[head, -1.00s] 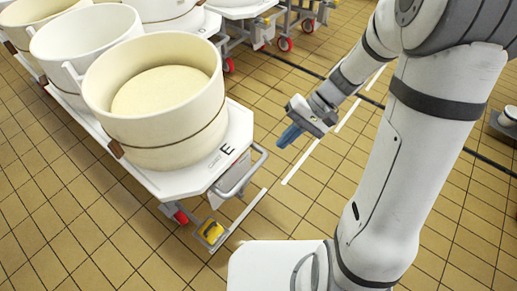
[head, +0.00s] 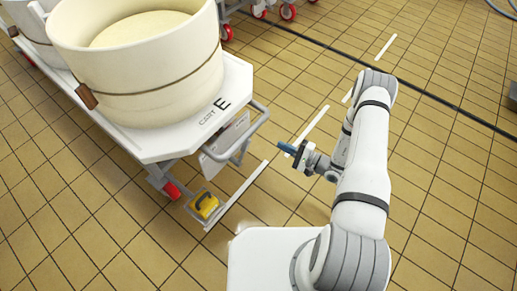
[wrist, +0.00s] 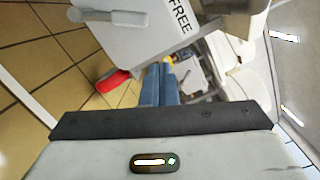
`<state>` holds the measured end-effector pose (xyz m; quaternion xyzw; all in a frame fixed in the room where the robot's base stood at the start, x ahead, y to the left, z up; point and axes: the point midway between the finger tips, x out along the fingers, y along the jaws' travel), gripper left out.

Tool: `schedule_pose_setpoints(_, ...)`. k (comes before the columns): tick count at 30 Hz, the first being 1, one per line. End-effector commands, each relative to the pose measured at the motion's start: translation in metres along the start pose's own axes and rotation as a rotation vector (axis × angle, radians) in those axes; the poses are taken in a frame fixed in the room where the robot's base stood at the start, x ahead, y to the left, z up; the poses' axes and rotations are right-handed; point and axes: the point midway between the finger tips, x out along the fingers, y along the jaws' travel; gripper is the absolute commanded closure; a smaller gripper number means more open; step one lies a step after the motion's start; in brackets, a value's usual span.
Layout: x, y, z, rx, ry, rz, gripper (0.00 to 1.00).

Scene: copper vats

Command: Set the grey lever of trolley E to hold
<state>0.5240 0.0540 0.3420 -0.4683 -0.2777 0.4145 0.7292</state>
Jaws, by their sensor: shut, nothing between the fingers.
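Trolley E (head: 187,132) is on the left in the head view, a white cart with the letter E at its corner and a large cream vat (head: 150,70) on top. A pale plate (head: 222,140) hangs under its end, beside the grey handle bar (head: 247,140). My gripper (head: 286,147) is right of that end, apart from it, its blue fingers shut and empty, pointing left. In the wrist view the fingers (wrist: 160,72) point at the pale plate (wrist: 150,42), marked FREE. A pale grey bar (wrist: 110,16) by the plate may be the lever; its setting is unclear.
A yellow block (head: 204,206) sits on the trolley's low frame, near a red wheel part (head: 171,190). Other trolleys with red wheels (head: 288,12) stand behind. The tiled floor right of the trolley is open, with white painted lines (head: 310,124).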

Motion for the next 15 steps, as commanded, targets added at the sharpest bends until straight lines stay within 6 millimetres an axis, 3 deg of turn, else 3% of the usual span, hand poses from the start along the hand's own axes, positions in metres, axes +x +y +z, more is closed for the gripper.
schedule_pose_setpoints(1,-0.004,0.018,-0.008,0.002,0.028,-0.014,1.00)
schedule_pose_setpoints(4,-0.008,0.031,-0.015,-0.004,0.064,-0.033,1.00)
schedule_pose_setpoints(15,-0.010,0.034,-0.017,-0.007,0.080,-0.040,1.00)
